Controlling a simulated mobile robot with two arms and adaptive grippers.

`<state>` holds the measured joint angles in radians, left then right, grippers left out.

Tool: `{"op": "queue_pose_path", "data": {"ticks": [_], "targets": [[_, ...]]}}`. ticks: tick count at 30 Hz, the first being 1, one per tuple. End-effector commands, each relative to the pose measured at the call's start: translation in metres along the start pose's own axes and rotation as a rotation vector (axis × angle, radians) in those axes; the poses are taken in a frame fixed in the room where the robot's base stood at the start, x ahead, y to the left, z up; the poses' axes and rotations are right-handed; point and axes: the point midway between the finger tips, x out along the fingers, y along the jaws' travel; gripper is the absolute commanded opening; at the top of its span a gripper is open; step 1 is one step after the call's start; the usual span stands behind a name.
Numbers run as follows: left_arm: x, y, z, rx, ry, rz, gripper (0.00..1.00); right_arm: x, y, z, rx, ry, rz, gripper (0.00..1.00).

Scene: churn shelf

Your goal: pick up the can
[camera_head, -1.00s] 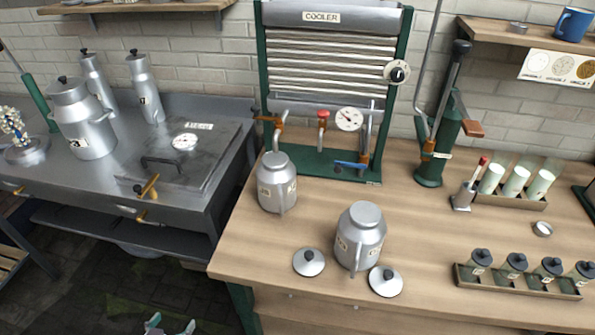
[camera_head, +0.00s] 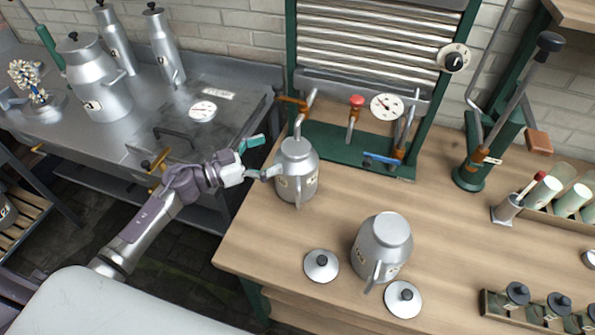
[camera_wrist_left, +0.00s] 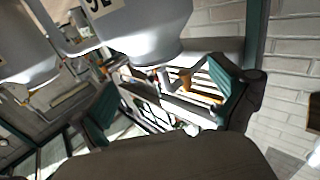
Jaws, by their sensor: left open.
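A grey metal can (camera_head: 298,177) with a label stands upright on the wooden bench, below the cooler's tap. A second grey can (camera_head: 383,243) with a handle stands nearer the front. My left gripper (camera_head: 267,157) is just left of the first can, its teal fingers apart with nothing held between them. I cannot tell whether a finger touches the can. In the left wrist view a labelled can (camera_wrist_left: 145,30) hangs upside down in the picture above the open fingers (camera_wrist_left: 165,102). My right gripper is not in view.
Two round lids (camera_head: 321,265) (camera_head: 403,299) lie by the second can. The green-framed cooler (camera_head: 350,150) with taps and a gauge stands behind the cans. A metal counter (camera_head: 215,135) with taller churns is at the left. Small jars (camera_head: 560,306) stand at the right.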

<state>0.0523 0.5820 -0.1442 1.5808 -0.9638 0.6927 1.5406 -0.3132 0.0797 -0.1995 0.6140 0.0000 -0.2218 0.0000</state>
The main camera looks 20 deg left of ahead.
Motion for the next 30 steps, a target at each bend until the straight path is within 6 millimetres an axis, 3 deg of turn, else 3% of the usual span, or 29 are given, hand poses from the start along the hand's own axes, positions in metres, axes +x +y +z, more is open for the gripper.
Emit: {"op": "queue_pose_path", "data": {"ticks": [8,15,25,30], "targets": [[0.023,0.002,0.0,-0.003,0.002,-0.001,0.99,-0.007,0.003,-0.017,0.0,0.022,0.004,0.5],[0.059,0.006,0.004,-0.002,0.003,0.0,0.99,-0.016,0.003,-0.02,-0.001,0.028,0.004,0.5],[0.066,0.006,0.006,0.0,-0.001,0.0,0.99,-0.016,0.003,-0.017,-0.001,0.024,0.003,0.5],[0.066,0.006,0.006,0.0,-0.001,0.0,0.73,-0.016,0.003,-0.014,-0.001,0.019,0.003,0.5]]}}
